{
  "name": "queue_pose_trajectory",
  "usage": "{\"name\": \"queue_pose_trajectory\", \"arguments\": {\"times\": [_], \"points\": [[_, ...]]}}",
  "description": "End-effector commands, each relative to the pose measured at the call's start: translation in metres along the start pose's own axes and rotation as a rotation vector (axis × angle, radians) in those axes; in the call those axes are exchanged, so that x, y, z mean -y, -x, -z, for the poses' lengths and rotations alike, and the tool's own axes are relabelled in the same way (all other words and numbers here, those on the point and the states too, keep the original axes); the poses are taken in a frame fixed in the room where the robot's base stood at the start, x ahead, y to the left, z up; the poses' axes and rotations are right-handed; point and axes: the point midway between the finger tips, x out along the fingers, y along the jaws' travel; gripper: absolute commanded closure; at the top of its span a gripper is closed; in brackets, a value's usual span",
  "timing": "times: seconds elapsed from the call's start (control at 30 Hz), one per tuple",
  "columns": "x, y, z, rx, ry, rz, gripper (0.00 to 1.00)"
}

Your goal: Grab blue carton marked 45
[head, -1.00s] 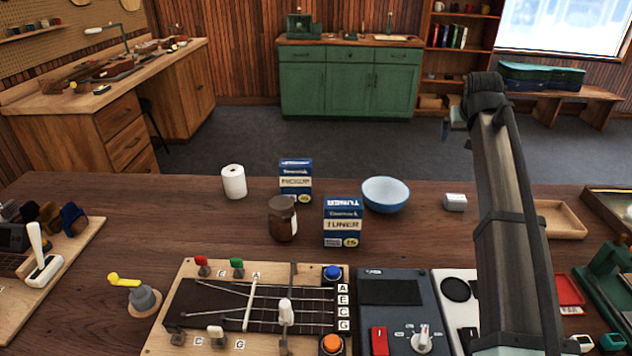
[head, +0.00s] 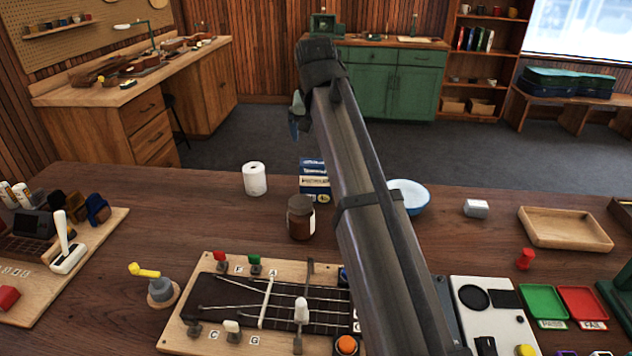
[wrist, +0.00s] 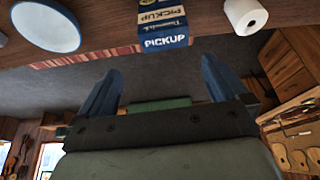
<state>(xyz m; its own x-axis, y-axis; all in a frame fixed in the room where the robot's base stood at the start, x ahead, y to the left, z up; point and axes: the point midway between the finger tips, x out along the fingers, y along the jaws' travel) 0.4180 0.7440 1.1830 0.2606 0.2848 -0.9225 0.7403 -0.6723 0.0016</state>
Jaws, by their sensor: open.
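A blue and cream carton (head: 314,180) stands upright near the far side of the table in the head view. Its number is too small to read. My arm hides part of the table right of it, including the place where a second blue carton stood. A blue carton with PICKUP on it shows at the top of the wrist view (wrist: 164,22). My gripper (head: 296,125) is raised beyond the table's far edge in the head view. In the wrist view its blue fingers (wrist: 160,85) are apart, with nothing between them, and the carton lies beyond the tips.
A white paper roll (head: 254,179) stands left of the carton, a brown jar (head: 301,218) in front of it. A blue bowl (head: 412,196), partly behind my arm, is to the right. A fretboard panel (head: 200,335) fills the near middle. Bare tabletop lies left of the roll.

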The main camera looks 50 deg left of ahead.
Motion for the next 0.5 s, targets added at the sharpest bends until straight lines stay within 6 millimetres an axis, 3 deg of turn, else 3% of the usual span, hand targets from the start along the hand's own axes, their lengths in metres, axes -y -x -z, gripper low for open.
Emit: {"name": "queue_pose_trajectory", "arguments": {"times": [0.17, 0.5], "points": [[0.007, -0.009, -0.003, 0.006, 0.002, 0.002, 0.00], [0.007, -0.065, -0.003, 0.006, 0.002, 0.002, 0.00]]}}
